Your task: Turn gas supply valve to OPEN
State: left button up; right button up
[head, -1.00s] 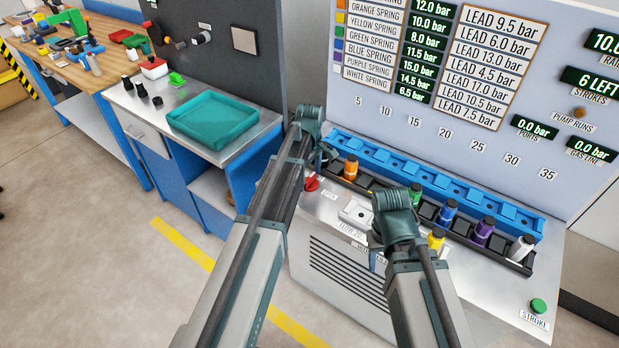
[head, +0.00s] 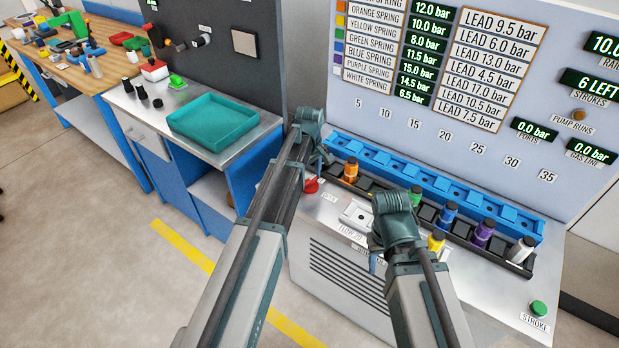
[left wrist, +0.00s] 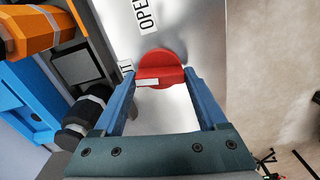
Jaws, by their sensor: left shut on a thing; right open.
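The red gas supply valve knob (head: 312,186) sits at the left end of the bench's metal top, partly hidden by my left arm. In the left wrist view the knob (left wrist: 160,66) is between the two blue fingers of my left gripper (left wrist: 163,88), which is shut on it. A white mark on the knob lies crosswise, towards the left finger. An OPEN label (left wrist: 146,14) is on the metal above the knob, and another label (left wrist: 126,66), partly hidden, is to its left. My right gripper (head: 376,262) is open, mostly hidden behind its wrist, over the bench front.
A blue rail (head: 440,185) and a black rack with coloured spring cartridges, including an orange one (head: 351,168), stand behind. A green STROKE button (head: 538,308) is at the front right. A teal tray (head: 212,120) is on the side table. The gas line display (head: 591,151) reads 0.0 bar.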

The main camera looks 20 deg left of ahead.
pick_arm(q)
jog(key=m, duration=0.4)
jog(key=shift+m, duration=0.3)
jog(key=m, duration=0.3)
jog(key=shift+m, duration=0.3)
jog(key=m, duration=0.4)
jog(key=shift+m, duration=2)
jog(key=o, duration=1.3)
jog(key=shift+r, duration=0.15)
